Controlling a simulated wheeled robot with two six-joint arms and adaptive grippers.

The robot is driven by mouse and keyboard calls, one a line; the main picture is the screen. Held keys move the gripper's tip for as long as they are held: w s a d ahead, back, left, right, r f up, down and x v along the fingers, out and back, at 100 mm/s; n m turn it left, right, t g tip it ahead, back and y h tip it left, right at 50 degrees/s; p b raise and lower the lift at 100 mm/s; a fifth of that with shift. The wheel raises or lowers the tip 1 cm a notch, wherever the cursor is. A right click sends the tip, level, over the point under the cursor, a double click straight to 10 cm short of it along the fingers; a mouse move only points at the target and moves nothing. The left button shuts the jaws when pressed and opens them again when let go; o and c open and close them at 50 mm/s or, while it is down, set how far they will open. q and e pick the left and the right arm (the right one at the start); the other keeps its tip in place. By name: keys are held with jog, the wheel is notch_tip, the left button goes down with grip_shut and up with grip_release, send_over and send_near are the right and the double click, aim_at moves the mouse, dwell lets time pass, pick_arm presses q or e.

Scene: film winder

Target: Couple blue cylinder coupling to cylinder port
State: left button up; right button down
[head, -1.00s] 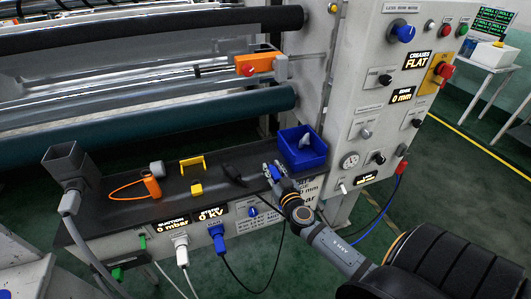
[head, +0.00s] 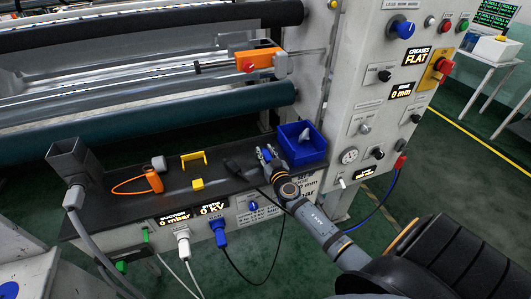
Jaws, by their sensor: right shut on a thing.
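My right gripper (head: 266,155) comes in from the lower right and is over the dark shelf, just left of the blue bin. It is shut on a small blue thing (head: 267,154), probably the blue coupling; the fingers hide most of it. I cannot make out the cylinder port for certain. An orange block (head: 254,61) with a red knob and a rod sits on the machine above the shelf. My left gripper is not in view.
The blue bin (head: 313,152) holds a pale crumpled thing. The dark shelf (head: 225,188) also carries an orange tool (head: 153,180), a yellow bracket (head: 193,159) and a dark item (head: 232,167). A blue plug (head: 218,232) with a black cable is on the shelf's front. A control panel stands at right.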

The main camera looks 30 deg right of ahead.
jog(key=shift+f, duration=0.2)
jog(key=c, duration=1)
grip_release()
jog(key=shift+c, duration=0.2)
